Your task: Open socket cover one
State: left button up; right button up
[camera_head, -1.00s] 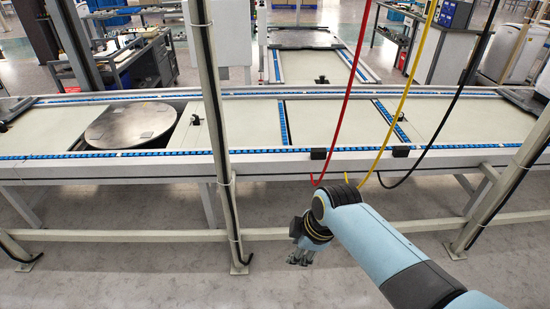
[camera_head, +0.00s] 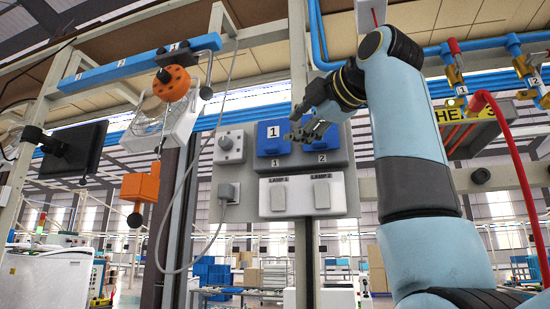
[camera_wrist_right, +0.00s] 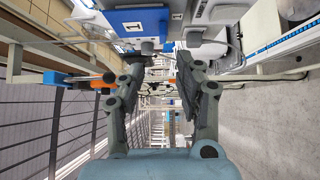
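Socket cover one (camera_head: 270,134) is a blue flap marked 1 on a grey wall panel (camera_head: 229,182) in the head view. It looks shut. A matching blue cover marked 2 (camera_head: 322,145) sits to its right, partly hidden by my gripper. My right gripper (camera_head: 296,135) is in front of the panel, with its fingertips at the right edge of cover one; I cannot tell whether they touch. In the right wrist view its fingers (camera_wrist_right: 161,66) are spread with nothing between them. A blue cover (camera_wrist_right: 140,18) shows above them there. My left gripper is not in view.
Below the covers are two white lamp switches (camera_head: 277,197). A knob (camera_head: 229,146) and a plug with a grey cable (camera_head: 228,193) are at the panel's left. A red hose (camera_head: 520,165) hangs at the right.

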aim_at(274, 146)
jog(key=p+x, duration=0.3)
jog(key=x, duration=0.6)
jog(key=shift+w, duration=0.35)
jog(key=shift+w+a+f+p, duration=0.1)
jog(key=shift+w+f+p, duration=0.05)
jog(key=shift+w+p, duration=0.2)
jog(key=shift+w+f, duration=0.1)
jog(key=shift+w, duration=0.15)
jog(key=shift+s+a, duration=0.1)
jog(key=c, duration=0.4)
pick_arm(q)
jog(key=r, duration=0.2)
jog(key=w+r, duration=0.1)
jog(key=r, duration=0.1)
pick_arm(e)
grip_shut()
